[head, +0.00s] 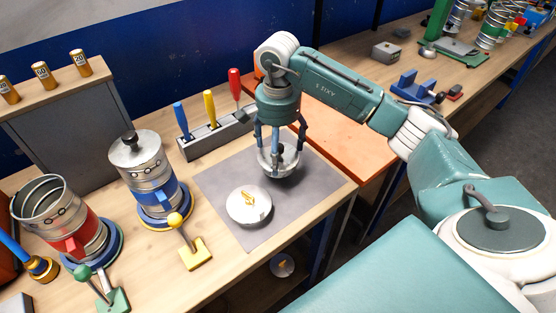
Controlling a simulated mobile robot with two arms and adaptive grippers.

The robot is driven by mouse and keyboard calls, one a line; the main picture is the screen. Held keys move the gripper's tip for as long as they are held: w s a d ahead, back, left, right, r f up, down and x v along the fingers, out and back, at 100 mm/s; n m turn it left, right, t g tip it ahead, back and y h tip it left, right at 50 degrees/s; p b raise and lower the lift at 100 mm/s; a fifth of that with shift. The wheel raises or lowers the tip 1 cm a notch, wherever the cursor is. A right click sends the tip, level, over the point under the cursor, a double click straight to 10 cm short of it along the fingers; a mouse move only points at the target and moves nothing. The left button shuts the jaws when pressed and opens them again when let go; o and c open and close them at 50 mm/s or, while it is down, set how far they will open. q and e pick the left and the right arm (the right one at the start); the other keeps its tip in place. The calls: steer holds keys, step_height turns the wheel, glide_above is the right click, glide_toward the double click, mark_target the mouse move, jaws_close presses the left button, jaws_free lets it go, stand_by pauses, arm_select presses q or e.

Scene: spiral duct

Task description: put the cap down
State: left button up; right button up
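My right gripper (279,150) points down over the far part of the grey mat (315,180). Its fingers close around a silver, round metal cap (280,167), which is at or just above the mat; I cannot tell whether it touches. The fingers and wrist hide part of the cap. A second silver disc (240,210) with a gold flame-like mark lies flat on the mat, nearer and to the left, apart from the held cap. My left gripper is not in view.
A blue-banded metal duct (150,175) with a knobbed lid and an open red-banded duct (65,220) stand at left. A yellow-handled tool (190,250) stands beside the mat. A rack (215,137) holds screwdrivers behind. The mat's near right part is clear, by the bench edge.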

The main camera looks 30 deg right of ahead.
steer(key=shift+f+p, duration=0.55)
steer(key=shift+f, duration=1.8)
steer(key=shift+a+f, duration=0.1)
steer(key=o, duration=0.9)
steer(key=shift+f+b, duration=0.1)
steer(key=shift+b, duration=0.2)
steer(key=shift+c, duration=0.2)
steer(key=o, duration=0.3)
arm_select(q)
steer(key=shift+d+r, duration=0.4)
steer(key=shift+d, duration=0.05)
